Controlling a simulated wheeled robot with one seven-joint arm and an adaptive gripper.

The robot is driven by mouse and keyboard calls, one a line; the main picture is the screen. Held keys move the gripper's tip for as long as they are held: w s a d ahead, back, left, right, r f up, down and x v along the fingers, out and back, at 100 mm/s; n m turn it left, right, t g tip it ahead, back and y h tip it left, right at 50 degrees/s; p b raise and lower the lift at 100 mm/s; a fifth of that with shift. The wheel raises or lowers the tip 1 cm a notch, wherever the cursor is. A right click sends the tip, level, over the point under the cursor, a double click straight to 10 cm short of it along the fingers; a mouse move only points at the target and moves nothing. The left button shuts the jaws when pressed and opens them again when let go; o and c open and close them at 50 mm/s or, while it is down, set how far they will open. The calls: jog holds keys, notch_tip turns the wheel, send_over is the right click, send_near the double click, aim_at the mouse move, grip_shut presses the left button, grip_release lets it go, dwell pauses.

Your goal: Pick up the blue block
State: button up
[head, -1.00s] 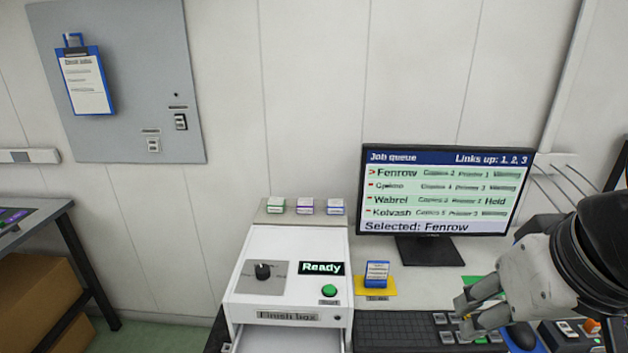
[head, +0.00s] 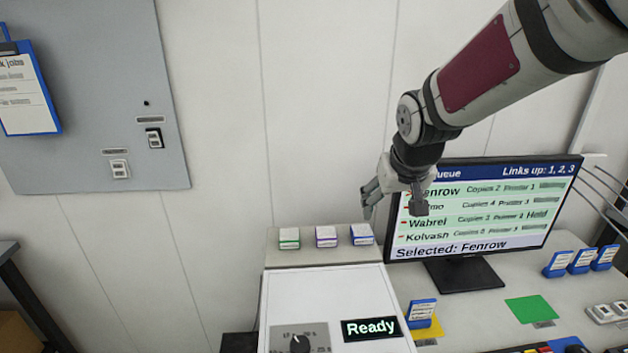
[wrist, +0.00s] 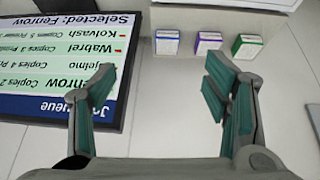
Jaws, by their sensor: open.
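Three small white blocks with coloured bands stand in a row on the ledge behind the white box. The blue-banded block (head: 362,234) is the rightmost in the head view, beside the purple-banded block (head: 326,236) and the green-banded block (head: 289,238). In the wrist view, which is upside down, the blue block (wrist: 167,42) is the leftmost of the row. My gripper (head: 394,206) is open and empty, in front of the monitor's left part, above and right of the blue block. In the wrist view the blue block lies ahead, between the lines of the open fingers (wrist: 159,76).
The monitor (head: 480,245) stands close to the right of the blocks. The white finish box (head: 315,290) is in front of the ledge. A blue card holder (head: 421,312) stands on a yellow pad, and a green pad (head: 530,309) lies on the desk.

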send_near(362, 231)
jog(key=f, duration=0.1)
jog(key=w+f, duration=0.1)
jog(key=f, duration=0.1)
jog(key=shift+w+d+f+y, duration=0.15)
jog(key=shift+d+f+y, duration=0.05)
jog(key=shift+f+y, duration=0.1)
jog(key=shift+x, duration=2.85)
jog(key=shift+w+r, duration=0.15)
jog(key=shift+w, duration=0.05)
jog(key=c, duration=1.3)
